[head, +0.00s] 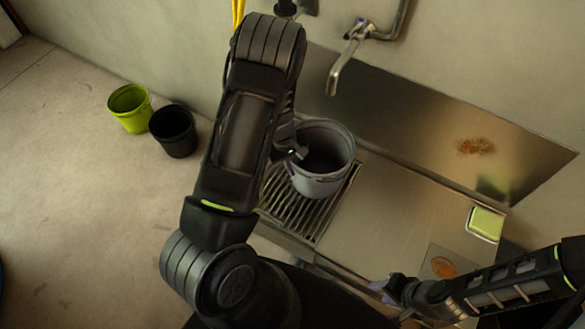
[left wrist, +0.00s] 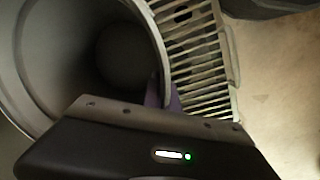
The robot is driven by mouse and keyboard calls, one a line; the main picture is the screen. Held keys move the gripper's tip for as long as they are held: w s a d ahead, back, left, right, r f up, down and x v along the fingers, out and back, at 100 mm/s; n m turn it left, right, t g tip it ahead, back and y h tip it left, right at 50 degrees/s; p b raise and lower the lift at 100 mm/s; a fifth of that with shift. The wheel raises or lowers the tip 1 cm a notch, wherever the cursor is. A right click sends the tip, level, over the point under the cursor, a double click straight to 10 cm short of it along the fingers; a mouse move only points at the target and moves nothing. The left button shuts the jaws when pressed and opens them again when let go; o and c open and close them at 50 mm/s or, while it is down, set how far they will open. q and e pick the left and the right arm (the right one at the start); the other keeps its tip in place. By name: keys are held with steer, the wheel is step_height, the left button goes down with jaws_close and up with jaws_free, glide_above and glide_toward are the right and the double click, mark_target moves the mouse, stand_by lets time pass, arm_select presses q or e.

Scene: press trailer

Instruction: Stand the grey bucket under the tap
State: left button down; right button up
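The grey bucket (head: 322,184) is upright over the slatted metal grate (head: 306,217), below and slightly in front of the tap's spout (head: 336,77). Whether its base rests fully on the grate is hard to tell. My left gripper (head: 296,154) is at the bucket's near-left rim, partly hidden by my arm. In the left wrist view, its purple fingertips (left wrist: 164,98) sit close together on both sides of the rim of the bucket (left wrist: 50,60), and seem shut on it. My right gripper (head: 388,298) is open and empty at the lower right, away from the bucket.
A green bucket (head: 130,109) and a black bucket (head: 174,132) stand on the floor at the left. A metal backsplash (head: 420,120) runs along the wall behind.

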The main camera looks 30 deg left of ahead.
arm_select(q)
steer(key=shift+f, duration=0.15)
steer(key=c, duration=1.7)
jaws_free()
steer(key=r+p, duration=0.1)
steer(key=r, duration=0.3)
steer(key=a+r+p, duration=0.1)
steer(key=r, duration=0.3)
steer(key=r+p, duration=0.1)
steer(key=r, duration=0.3)
steer(key=shift+s+a, duration=0.3)
steer(key=shift+a, duration=0.1)
